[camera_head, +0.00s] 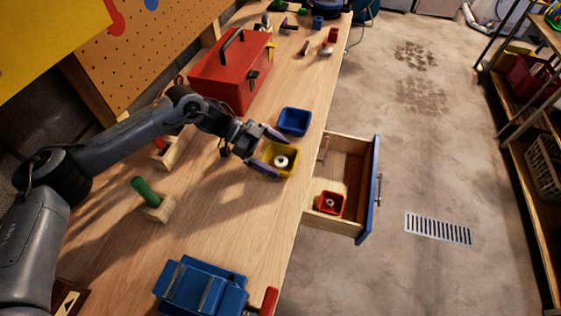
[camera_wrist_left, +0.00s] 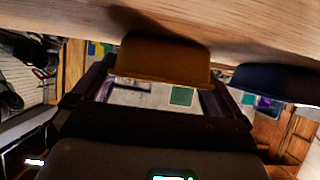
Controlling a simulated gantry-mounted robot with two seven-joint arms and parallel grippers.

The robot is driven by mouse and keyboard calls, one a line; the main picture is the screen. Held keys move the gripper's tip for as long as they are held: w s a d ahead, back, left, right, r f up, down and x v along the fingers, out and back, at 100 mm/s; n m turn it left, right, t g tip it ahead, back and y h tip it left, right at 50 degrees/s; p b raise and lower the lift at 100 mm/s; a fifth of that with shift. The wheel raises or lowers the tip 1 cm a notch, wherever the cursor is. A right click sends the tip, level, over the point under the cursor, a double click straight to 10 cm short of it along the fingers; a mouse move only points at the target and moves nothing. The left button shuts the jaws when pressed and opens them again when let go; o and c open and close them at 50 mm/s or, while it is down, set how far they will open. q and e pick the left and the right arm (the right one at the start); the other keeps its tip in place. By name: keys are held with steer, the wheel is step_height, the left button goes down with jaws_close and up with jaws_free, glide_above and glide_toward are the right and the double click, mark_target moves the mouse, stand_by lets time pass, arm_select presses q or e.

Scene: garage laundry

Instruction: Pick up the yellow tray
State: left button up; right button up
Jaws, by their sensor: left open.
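The yellow tray (camera_head: 293,164) sits on the wooden workbench near its right edge, with a small white ring-shaped item (camera_head: 282,161) in it. My left gripper (camera_head: 280,156) is open, with one finger along the far side of the tray and the other along its near side. In the left wrist view the yellow tray (camera_wrist_left: 165,60) appears between the two spread fingers of my left gripper (camera_wrist_left: 160,90). I cannot tell whether the fingers touch it. My right gripper is not in view.
A blue tray (camera_head: 293,121) stands just beyond the yellow one. An open drawer (camera_head: 352,178) with a red tray (camera_head: 329,203) juts out at right. A red toolbox (camera_head: 229,77), a green-handled tool (camera_head: 147,191) and a blue vise (camera_head: 200,288) also occupy the bench.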

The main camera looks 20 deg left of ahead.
arm_select(q)
steer(key=shift+d, duration=0.15)
steer(key=shift+c, duration=0.2)
steer(key=c, duration=0.6)
steer(key=shift+c, duration=0.2)
steer(key=shift+r, duration=0.1)
